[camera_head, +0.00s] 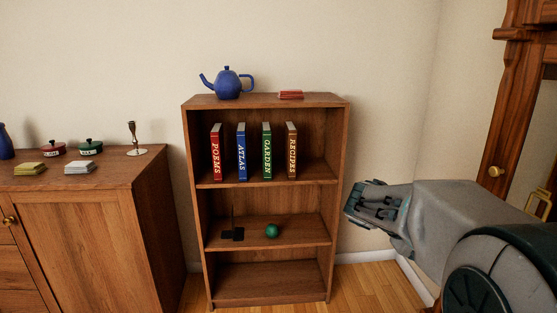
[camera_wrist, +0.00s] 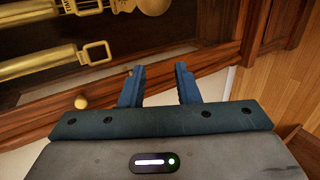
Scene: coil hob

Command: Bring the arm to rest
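My gripper (camera_head: 371,205) is at the right of the head view, in front of the wall and to the right of the bookshelf. My arm reaches in from the lower right. In the wrist view the two blue fingers of my gripper (camera_wrist: 158,88) stand apart with nothing between them. The gripper is open and empty. Beyond the fingertips is the edge of a dark wooden cabinet (camera_wrist: 205,62) with a round knob (camera_wrist: 81,102).
The bookshelf (camera_head: 190,150) holds several upright books (camera_head: 241,152), a green ball (camera_head: 272,231) and a black bookend (camera_head: 233,235). A sideboard (camera_head: 100,225) stands left. Brass pendulum parts (camera_wrist: 45,65) show close by.

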